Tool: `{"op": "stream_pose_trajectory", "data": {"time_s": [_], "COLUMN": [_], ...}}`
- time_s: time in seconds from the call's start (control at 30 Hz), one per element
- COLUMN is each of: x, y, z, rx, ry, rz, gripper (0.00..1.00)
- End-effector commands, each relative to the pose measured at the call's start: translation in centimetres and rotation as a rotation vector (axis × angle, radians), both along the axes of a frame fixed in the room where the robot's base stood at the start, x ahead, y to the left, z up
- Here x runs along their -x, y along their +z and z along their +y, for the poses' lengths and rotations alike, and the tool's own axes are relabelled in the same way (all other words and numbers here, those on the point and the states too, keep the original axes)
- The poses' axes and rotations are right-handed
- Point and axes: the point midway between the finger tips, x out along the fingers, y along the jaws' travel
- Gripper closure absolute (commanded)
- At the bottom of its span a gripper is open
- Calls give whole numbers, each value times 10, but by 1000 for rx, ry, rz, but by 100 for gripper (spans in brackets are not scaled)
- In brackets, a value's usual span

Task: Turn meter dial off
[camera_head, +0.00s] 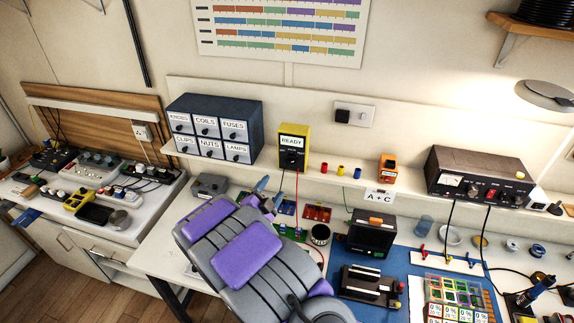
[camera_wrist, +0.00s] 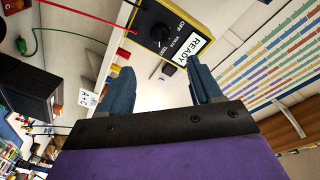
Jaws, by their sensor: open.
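The yellow meter (camera_head: 293,148) stands on the wall shelf, with a white READY screen and a dark face. Its black dial (camera_head: 291,157) sits below the screen. In the wrist view the meter (camera_wrist: 199,30) appears upside down at the top; the dial (camera_wrist: 159,33) shows OFF, VOLTS and TEST marks. I cannot tell surely which mark the dial points at. My gripper (camera_head: 267,193) is open and empty, below and left of the meter in the head view. In the wrist view its blue-grey fingers (camera_wrist: 160,78) are apart and do not touch the meter.
A drawer cabinet (camera_head: 213,128) stands left of the meter. Small colored pieces and an orange device (camera_head: 388,168) sit to its right. Red and black leads hang from the meter near my gripper. A dark power supply (camera_head: 478,178) stands farther right. The bench below is crowded.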

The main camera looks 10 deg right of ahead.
Motion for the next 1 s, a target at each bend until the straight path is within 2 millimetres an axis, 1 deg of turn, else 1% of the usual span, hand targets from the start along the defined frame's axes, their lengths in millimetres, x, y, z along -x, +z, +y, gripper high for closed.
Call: {"op": "stream_pose_trajectory", "data": {"time_s": [0.03, 0.1, 0.5, 0.7, 0.83, 1.0], "x": [-8, -17, -78, -103, -113, -117], "y": [-1, -1, 0, -1, -1, -1], "z": [-7, -13, -47, -60, -66, -68], "rx": [-1, 1, 0, -1, 1, 2], "ry": [-5, -5, -4, 0, 0, 1], "rz": [-1, 0, -4, -1, 2, 2], "gripper": [36, 36, 36, 36, 36, 36]}}
